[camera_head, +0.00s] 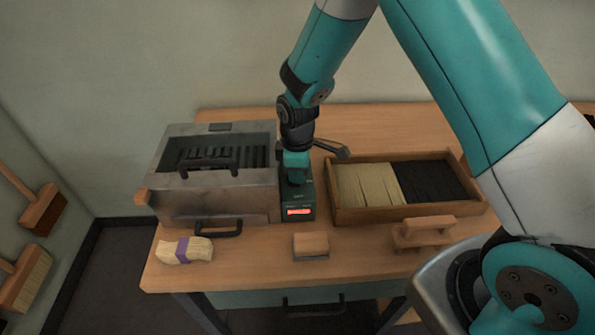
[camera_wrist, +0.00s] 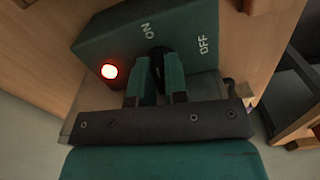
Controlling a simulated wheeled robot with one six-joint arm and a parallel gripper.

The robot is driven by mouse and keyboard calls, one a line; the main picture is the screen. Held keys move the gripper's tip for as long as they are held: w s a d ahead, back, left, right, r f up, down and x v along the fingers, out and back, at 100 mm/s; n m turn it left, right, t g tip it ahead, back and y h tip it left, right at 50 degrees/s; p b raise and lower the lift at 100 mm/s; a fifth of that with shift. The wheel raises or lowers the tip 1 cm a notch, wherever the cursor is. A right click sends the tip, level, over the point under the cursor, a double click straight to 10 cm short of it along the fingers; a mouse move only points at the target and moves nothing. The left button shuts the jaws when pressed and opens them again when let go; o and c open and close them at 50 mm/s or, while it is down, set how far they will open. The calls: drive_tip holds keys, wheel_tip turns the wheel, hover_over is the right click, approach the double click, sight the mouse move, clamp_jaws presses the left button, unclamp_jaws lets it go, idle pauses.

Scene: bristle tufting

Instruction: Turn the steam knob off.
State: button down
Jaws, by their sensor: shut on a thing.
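The steam knob (camera_wrist: 157,58) is a dark knob on top of a green control box (camera_wrist: 105,35) marked ON and OFF. In the wrist view it shows only partly between the fingers of my gripper (camera_wrist: 156,75), which are shut on it. The knob's pointing direction is hidden. A red lamp (camera_wrist: 109,71) on the box is lit. In the head view my gripper (camera_head: 296,178) reaches down onto the box (camera_head: 305,200), and a red lit label (camera_head: 299,212) shows on the box's front.
A grey metal steam box (camera_head: 215,195) stands close on the left. A wooden tray (camera_head: 400,213) of pale and black bristles is on the right. A banded bristle bundle (camera_head: 184,251), a small block (camera_head: 310,245) and a wooden piece (camera_head: 424,231) lie along the table front.

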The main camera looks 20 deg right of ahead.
drive_tip(key=m, duration=0.4)
drive_tip(key=shift+s, duration=0.1)
drive_tip(key=m, duration=0.4)
drive_tip(key=shift+a, duration=0.15)
drive_tip(key=m, duration=0.4)
drive_tip(key=shift+a, duration=0.15)
drive_tip(key=shift+a+r+m, duration=0.1)
drive_tip(key=shift+m, duration=1.9)
drive_tip(key=c, duration=1.1)
unclamp_jaws()
drive_tip(key=shift+b, duration=0.3)
drive_tip(key=shift+c, duration=0.2)
drive_tip(key=shift+r, duration=0.1)
